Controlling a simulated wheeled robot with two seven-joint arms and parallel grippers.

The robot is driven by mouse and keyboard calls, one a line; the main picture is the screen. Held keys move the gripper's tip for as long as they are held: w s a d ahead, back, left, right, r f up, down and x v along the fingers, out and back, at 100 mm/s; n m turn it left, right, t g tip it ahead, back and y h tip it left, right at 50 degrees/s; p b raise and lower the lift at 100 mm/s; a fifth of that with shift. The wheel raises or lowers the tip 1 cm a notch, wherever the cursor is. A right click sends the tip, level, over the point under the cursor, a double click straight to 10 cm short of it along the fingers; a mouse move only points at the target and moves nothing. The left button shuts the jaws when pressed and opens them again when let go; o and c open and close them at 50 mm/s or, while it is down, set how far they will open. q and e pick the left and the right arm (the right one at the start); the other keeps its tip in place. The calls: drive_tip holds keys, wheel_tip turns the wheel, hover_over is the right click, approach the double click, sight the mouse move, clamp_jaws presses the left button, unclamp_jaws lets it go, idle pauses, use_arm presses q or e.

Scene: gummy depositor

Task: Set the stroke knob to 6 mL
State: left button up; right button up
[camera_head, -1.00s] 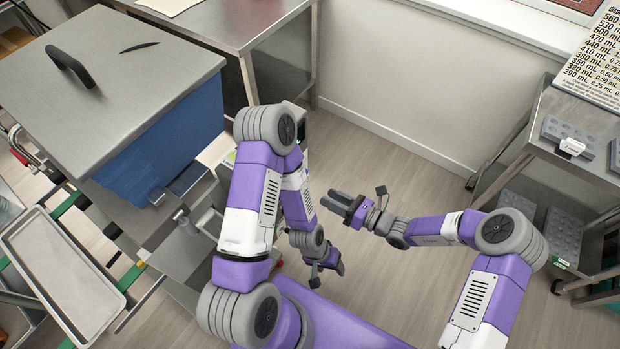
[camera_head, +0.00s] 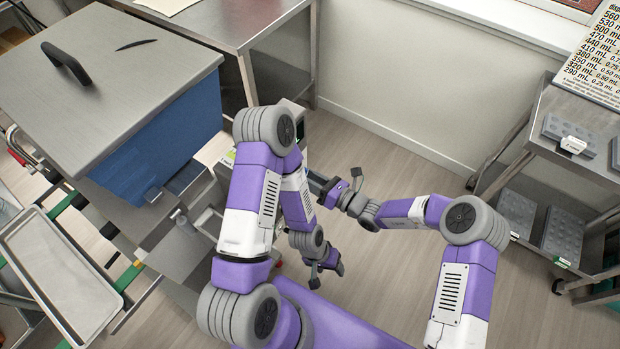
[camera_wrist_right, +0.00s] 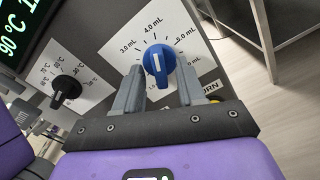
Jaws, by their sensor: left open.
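The blue stroke knob (camera_wrist_right: 158,59) sits on a white dial plate (camera_wrist_right: 178,30) with labels such as 3.0, 4.0 and 5.0 mL. Its white mark points roughly toward 4.0 mL; I see no readable 6 mL label. My right gripper (camera_wrist_right: 158,78) is open in the right wrist view, with one finger on each side of the knob and small gaps visible. In the head view my right gripper (camera_head: 321,186) reaches left, its tips partly hidden behind my left arm. My left gripper (camera_head: 325,267) is open and empty, hanging low near my base.
A black temperature knob (camera_wrist_right: 66,88) is left of the blue one, below a green-digit display (camera_wrist_right: 22,40). The steel-lidded blue hopper (camera_head: 165,140) and a tray (camera_head: 62,275) stand left. A shelf cart (camera_head: 575,120) stands right. Floor between is clear.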

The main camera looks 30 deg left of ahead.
clamp_jaws()
drive_tip(key=m+p, duration=0.3)
drive_tip(key=m, duration=1.8)
drive_tip(key=shift+r, duration=0.15)
drive_tip(key=shift+m, duration=0.4)
idle(0.5)
unclamp_jaws()
drive_tip(key=shift+d, duration=0.1)
